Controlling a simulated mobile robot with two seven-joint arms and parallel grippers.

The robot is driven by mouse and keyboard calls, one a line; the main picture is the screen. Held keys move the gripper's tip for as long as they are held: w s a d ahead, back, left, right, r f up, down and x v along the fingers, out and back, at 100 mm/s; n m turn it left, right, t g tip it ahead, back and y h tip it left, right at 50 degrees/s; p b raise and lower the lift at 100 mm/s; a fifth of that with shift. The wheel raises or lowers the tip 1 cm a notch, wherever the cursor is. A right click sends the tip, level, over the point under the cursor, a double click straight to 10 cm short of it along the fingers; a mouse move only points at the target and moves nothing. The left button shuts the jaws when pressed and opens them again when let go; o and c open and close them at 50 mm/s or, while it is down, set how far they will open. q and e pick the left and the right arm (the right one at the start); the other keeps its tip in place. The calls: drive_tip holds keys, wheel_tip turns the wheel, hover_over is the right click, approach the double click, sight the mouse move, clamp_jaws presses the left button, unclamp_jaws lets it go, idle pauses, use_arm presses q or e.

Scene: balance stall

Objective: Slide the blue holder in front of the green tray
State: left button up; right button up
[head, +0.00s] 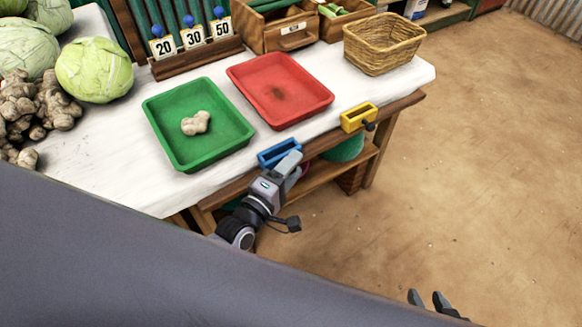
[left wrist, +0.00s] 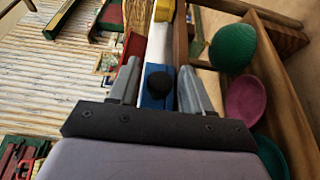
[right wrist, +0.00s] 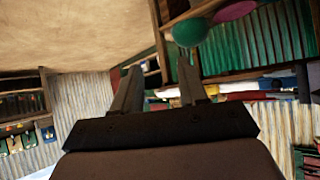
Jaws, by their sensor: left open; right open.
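The blue holder (head: 279,152) sits at the table's front edge, near the gap between the green and red trays. It also shows in the left wrist view (left wrist: 148,102), with a black knob (left wrist: 160,82) facing me. My left gripper (head: 289,164) is at the holder's front; its open fingers (left wrist: 160,88) stand either side of the knob, and I cannot tell whether they touch it. The green tray (head: 165,132) lies on the table left of the holder, with a ginger piece (head: 196,123) in it. My right gripper (head: 428,298) is open and empty, away from the table; its fingers show in the right wrist view (right wrist: 160,92).
A yellow holder (head: 358,117) with a black knob sits further right along the front edge. A red tray (head: 313,104) and a wicker basket (head: 380,50) stand on the table. Cabbages (head: 95,70) and ginger (head: 30,108) lie at left. The front edge before the green tray looks clear.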

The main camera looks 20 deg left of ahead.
use_arm(q)
clamp_jaws()
drive_tip(key=s+a+p, duration=0.3)
drive_tip(key=s+a, duration=0.5)
drive_tip(key=s, duration=0.2)
drive_tip(key=shift+s, duration=0.2)
use_arm(e)
drive_tip(key=shift+s+d+r, duration=0.25)
drive_tip(key=shift+d+r, duration=0.25)
drive_tip(key=shift+r, duration=0.25)
use_arm(q)
unclamp_jaws()
use_arm(e)
drive_tip(key=shift+a+r, duration=0.1)
drive_tip(key=shift+a, duration=0.15)
use_arm(q)
drive_tip(key=v, duration=0.7)
drive_tip(key=shift+a, duration=0.1)
use_arm(e)
drive_tip(key=shift+d, duration=0.1)
